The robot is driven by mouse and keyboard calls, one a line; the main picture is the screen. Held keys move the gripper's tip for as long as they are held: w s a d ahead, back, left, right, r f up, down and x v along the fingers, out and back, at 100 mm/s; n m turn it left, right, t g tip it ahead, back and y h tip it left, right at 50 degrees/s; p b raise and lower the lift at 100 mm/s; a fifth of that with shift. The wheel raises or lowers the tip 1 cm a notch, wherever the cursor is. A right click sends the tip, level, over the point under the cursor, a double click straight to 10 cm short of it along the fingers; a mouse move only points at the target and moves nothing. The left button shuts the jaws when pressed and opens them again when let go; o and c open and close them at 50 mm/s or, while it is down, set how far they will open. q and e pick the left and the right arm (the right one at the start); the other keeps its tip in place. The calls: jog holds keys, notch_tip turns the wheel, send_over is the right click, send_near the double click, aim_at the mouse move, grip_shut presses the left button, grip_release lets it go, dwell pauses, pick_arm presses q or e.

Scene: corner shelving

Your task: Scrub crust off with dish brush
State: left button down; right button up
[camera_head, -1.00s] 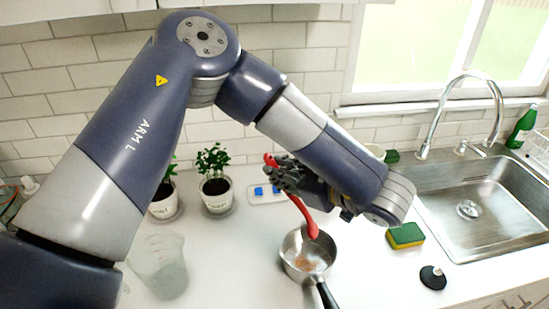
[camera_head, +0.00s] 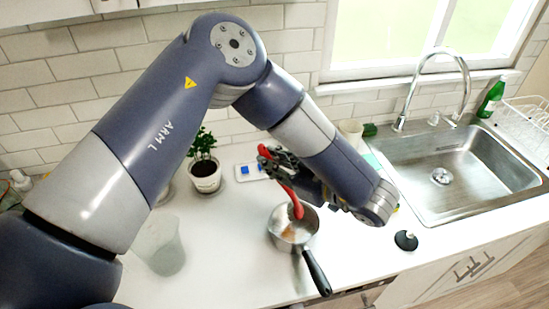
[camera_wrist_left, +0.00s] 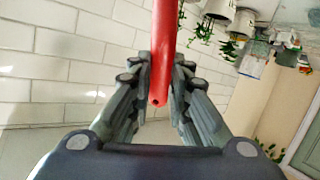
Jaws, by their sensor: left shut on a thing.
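My left gripper (camera_head: 277,165) is shut on the red handle of the dish brush (camera_head: 297,207). The left wrist view shows the red handle (camera_wrist_left: 164,50) between the two fingers. The brush tilts down, and its lower end is over or inside the metal saucepan (camera_head: 278,237). I cannot tell whether it touches the bottom. The saucepan stands on the white counter, with its black handle (camera_head: 317,272) pointing toward the front edge. A brownish crust patch (camera_head: 290,233) shows inside the pan. My right gripper is out of view.
A potted plant (camera_head: 205,176) and a pale tray with blue pieces (camera_head: 246,171) stand behind. A clear container (camera_head: 160,245) is at left. A black round item (camera_head: 406,240) is right of the pan. The sink (camera_head: 460,170) with faucet is further right. My arm hides the sponge mostly.

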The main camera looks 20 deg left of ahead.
pick_arm(q)
notch_tip(320, 180, down, 5)
jog(key=b, duration=0.2)
jog(key=shift+r+b, duration=0.1)
jog(key=shift+b, duration=0.3)
jog(key=shift+f+b, duration=0.55)
jog(key=shift+f, duration=0.1)
jog(key=shift+f+b, duration=0.9)
